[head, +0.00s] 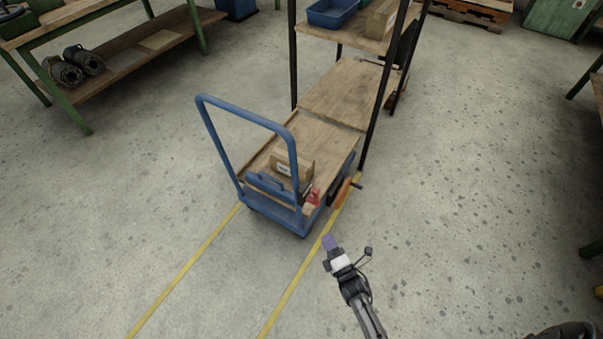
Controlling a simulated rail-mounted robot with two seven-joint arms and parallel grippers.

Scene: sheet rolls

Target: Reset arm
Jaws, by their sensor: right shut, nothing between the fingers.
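My right gripper (330,243) shows at the lower middle of the head view, above the bare floor. It is shut with nothing in it, and its arm comes in from the bottom edge. It is apart from the cart, to the right of the yellow floor line. My left gripper is not in the view.
A blue cart (268,212) with a wooden deck stands between two yellow floor lines (290,287), a cardboard box (291,163) on it. A wooden shelf rack (336,92) stands behind it. A green workbench (130,65) is at upper left.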

